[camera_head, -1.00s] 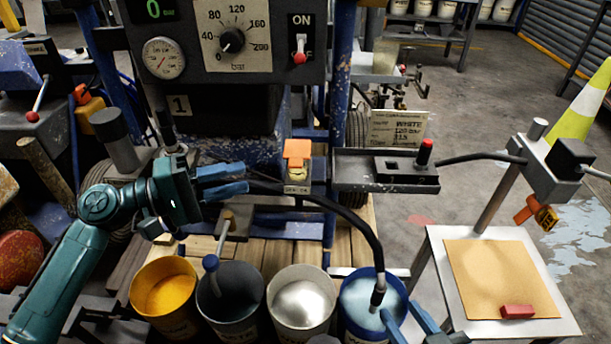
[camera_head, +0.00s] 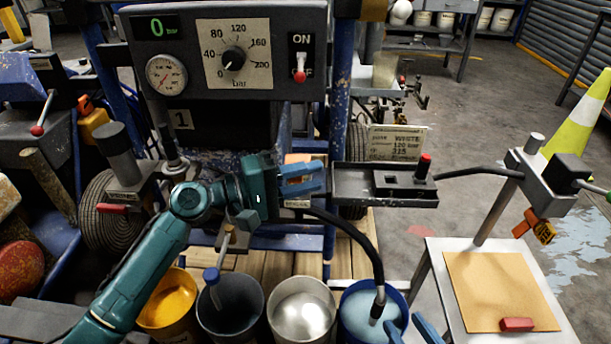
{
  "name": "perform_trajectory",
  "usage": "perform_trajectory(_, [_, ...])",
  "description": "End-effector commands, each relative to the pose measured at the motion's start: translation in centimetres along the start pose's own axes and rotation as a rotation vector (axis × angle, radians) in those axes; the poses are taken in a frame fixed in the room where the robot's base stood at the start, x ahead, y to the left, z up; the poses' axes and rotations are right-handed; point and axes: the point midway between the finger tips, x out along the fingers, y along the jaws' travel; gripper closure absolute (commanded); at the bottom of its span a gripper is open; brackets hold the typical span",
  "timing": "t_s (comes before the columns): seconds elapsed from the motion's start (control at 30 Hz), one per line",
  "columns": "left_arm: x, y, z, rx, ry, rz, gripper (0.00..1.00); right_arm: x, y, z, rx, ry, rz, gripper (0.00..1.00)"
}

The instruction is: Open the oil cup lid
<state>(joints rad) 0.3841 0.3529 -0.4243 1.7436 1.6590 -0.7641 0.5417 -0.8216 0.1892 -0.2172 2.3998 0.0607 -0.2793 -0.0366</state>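A small oil cup with an orange lid (camera_head: 294,157) stands on the machine below the control panel. My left gripper (camera_head: 318,178) is in front of it, fingers pointing right. It covers most of the cup, so only some orange shows above the fingers. The blue fingers look parted; I cannot tell whether they touch the lid, and the lid's state is hidden. My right gripper (camera_head: 412,330) is at the bottom edge, beside the blue bucket, with its two blue fingers apart and nothing seen between them.
Several paint buckets, including a yellow one (camera_head: 167,300) and a blue one (camera_head: 372,312), stand below. A black hose (camera_head: 350,232) arcs into the blue bucket. A metal tray (camera_head: 385,186) lies right of my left gripper. A stand with a tan board (camera_head: 500,290) is at right.

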Motion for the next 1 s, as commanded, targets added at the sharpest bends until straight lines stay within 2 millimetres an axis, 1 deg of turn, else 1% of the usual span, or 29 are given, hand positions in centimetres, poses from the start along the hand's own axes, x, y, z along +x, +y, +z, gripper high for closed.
perform_trajectory(0.13, [-0.01,0.0,0.0,0.0,0.0,0.0,0.72,-0.01,0.02,0.0,0.0,0.0,0.0,0.64])
perform_trajectory(0.4, [-0.04,-0.01,0.0,0.0,0.0,0.0,0.94,-0.03,0.02,0.03,0.0,-0.001,0.001,0.64])
perform_trajectory(0.5, [-0.05,-0.01,0.0,0.0,0.0,0.0,1.0,-0.04,0.02,0.04,0.0,-0.001,0.001,0.64])
perform_trajectory(1.0, [-0.06,0.06,0.0,-0.002,0.0,-0.001,1.0,-0.09,0.01,-0.07,0.002,-0.002,0.001,0.64])
